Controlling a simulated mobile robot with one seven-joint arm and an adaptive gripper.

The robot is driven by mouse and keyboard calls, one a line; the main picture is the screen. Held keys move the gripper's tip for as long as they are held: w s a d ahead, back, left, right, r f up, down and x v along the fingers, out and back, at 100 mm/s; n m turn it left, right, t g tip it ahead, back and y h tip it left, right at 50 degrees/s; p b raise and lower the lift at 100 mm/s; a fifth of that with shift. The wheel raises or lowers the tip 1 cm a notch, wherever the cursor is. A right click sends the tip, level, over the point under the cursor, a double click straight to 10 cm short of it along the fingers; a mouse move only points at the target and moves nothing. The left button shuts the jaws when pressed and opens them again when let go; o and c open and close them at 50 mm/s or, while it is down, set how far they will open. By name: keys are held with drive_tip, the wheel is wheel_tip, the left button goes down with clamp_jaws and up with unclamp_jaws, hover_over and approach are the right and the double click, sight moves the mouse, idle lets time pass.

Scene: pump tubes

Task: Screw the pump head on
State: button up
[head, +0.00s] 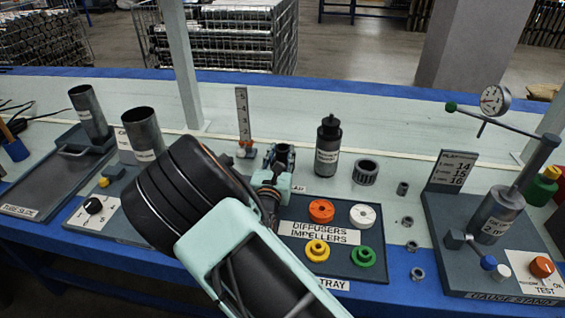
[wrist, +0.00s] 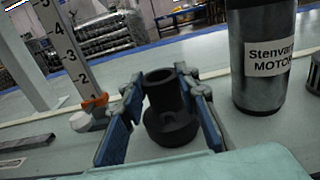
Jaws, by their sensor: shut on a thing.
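My gripper (head: 276,167) is shut on a dark, hollow piece, which I take for the pump head (wrist: 170,125). In the wrist view it stands upright between the blue finger pads, with a narrow open neck above a wider base. Its top rim also shows in the head view (head: 285,149). I cannot tell whether its base touches the table. A grey metal tube (head: 143,133) stands at the left on a fixture with a black knob, partly hidden by my arm.
A dark motor cylinder (head: 328,147) stands right of my gripper. A measuring scale (head: 242,115) stands on its left. In front is a tray (head: 340,247) with coloured rings. The gauge stand (head: 470,260) fills the right end, with small metal parts beside it.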

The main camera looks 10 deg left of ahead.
clamp_jaws()
